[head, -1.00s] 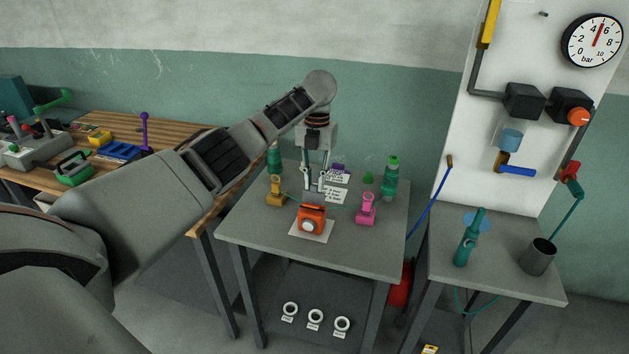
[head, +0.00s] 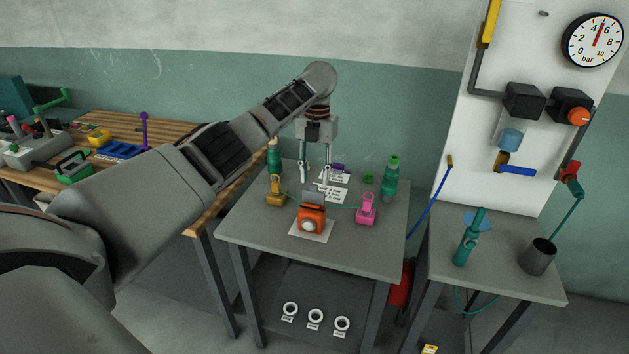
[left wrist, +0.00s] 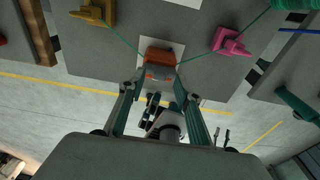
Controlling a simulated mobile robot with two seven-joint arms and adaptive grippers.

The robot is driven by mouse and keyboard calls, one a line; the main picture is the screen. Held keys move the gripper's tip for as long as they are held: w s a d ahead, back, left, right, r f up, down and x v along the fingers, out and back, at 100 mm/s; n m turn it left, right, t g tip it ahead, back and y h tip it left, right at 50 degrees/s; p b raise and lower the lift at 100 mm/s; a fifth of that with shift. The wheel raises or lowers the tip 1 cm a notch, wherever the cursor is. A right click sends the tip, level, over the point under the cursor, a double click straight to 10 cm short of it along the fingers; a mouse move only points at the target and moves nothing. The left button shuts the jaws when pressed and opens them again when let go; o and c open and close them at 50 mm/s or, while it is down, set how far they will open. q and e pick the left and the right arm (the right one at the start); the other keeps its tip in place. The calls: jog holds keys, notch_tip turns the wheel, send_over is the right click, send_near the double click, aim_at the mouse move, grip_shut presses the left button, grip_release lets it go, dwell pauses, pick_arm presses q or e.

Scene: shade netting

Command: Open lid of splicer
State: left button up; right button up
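The splicer (head: 312,220) is a small orange box with a round pale face, on a white sheet (head: 326,236) on the grey table. A grey panel (head: 313,198), seemingly the lid's underside, now stands up at its back edge, so the lid looks raised. In the left wrist view the orange splicer (left wrist: 160,57) sits just beyond the fingertips. My left gripper (head: 315,176) points down behind and above the splicer. Its two fingers are apart with nothing visible between them; whether one touches the lid is unclear. My right gripper does not show.
A yellow holder (head: 276,192) and a pink holder (head: 366,210) flank the splicer, with thin green strands running towards it. Green bottles (head: 390,178) and white printed cards (head: 334,195) stand or lie behind. The table front is clear.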

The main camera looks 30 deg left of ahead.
pick_arm(q)
notch_tip(320, 180, up, 10)
jog(key=w, duration=0.1)
jog(key=shift+a+f, duration=0.1)
jog(key=shift+f, duration=0.05)
dwell(0.5)
